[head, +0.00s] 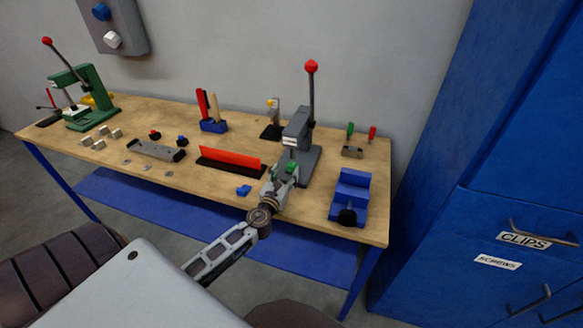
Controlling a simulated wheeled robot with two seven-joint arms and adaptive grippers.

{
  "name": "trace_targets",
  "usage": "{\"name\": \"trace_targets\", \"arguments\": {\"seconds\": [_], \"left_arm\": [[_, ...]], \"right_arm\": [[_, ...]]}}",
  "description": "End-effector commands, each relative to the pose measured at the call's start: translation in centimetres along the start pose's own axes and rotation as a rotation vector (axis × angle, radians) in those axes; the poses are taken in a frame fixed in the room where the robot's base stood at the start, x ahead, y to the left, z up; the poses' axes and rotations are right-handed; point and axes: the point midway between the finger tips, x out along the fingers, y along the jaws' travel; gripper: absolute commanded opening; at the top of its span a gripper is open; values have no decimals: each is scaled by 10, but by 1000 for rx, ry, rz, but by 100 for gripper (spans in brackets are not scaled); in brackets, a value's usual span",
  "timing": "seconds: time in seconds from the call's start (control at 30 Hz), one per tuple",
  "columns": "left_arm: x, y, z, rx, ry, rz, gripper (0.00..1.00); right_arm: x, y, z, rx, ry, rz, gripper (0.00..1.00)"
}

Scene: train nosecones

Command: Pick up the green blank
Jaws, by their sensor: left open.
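The green blank (291,167) is a small green piece on the table, at the foot of the grey arbor press (299,140). It is partly hidden by my left gripper (286,172), which reaches in from below with its fingers at the blank. The gripper is open. I cannot tell whether a finger touches the blank. My right gripper is not in view.
The press has a tall lever with a red knob (312,66) just beyond the gripper. A blue vise (350,192) stands to the right. A red bar on a black base (231,161) and a small blue piece (243,190) lie to the left. Blue cabinets (460,180) stand at right.

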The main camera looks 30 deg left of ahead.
Motion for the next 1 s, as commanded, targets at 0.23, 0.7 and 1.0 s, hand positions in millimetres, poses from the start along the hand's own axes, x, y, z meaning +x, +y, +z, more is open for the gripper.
{"name": "trace_targets", "arguments": {"seconds": [0.23,0.7,1.0], "left_arm": [[7,0,0,-1,0,-1,57],[12,-1,0,-2,-1,-1,57],[33,-2,-1,-2,-1,0,57]], "right_arm": [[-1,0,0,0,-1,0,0],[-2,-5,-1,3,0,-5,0],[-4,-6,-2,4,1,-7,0]]}}
